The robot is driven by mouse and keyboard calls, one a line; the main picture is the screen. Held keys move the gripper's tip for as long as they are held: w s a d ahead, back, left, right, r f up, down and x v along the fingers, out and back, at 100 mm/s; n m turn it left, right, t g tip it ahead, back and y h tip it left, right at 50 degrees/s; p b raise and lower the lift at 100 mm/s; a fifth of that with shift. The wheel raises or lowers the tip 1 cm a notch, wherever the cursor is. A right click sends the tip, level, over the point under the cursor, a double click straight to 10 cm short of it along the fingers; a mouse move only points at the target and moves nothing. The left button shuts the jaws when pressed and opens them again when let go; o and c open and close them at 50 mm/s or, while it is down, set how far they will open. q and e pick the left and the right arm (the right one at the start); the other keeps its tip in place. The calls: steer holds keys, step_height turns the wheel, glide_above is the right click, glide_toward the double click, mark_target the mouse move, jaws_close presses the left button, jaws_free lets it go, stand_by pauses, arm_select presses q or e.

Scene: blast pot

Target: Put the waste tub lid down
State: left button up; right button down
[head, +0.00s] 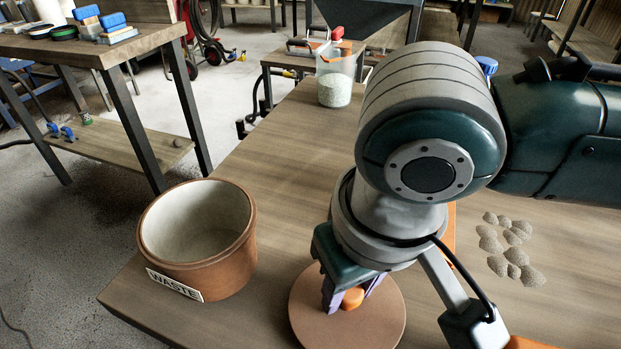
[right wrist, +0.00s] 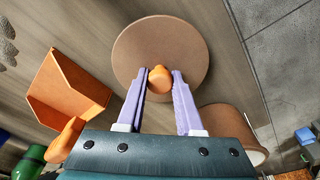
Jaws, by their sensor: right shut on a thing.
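The waste tub lid (head: 384,322) is a flat, round, brown disc with an orange knob (head: 352,298). My right gripper (head: 350,297) points down over it and is shut on the knob. The right wrist view shows the lid (right wrist: 150,48) beneath the purple fingers (right wrist: 160,82), with the knob (right wrist: 160,78) between them. I cannot tell whether the lid touches the table or hangs just above it. The open terracotta tub (head: 225,262), labelled WASTE, stands left of the lid, apart from it in the head view. My left gripper is not in view.
A jar of pale grains (head: 336,90) stands at the table's far end. Several grey-brown lumps (head: 512,238) lie on the right. An orange scoop-like thing (right wrist: 70,82) shows in the right wrist view. Bare table (head: 270,160) lies behind the tub.

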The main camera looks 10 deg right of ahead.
mark_target(354, 317)
steer(key=shift+f, duration=0.15)
steer(key=c, duration=0.6)
jaws_free()
steer(key=shift+o, duration=0.2)
step_height(354, 317, up, 11)
steer(key=s+p, duration=0.2)
steer(key=p, duration=0.3)
steer(key=s+a+n+t+y, duration=0.1)
steer(key=s+a+y, duration=0.2)
steer(key=s+a, duration=0.1)
steer(key=s+d+f+h, duration=0.1)
steer(key=s+d, duration=0.2)
steer(key=d, duration=0.3)
steer(key=s+d+f+m+h, duration=0.1)
steer(key=s+d+h, duration=0.1)
steer(key=d, duration=0.5)
steer(key=shift+s+d+f+t, duration=0.2)
steer(key=shift+s+f+t, duration=0.15)
steer(key=shift+s, duration=0.25)
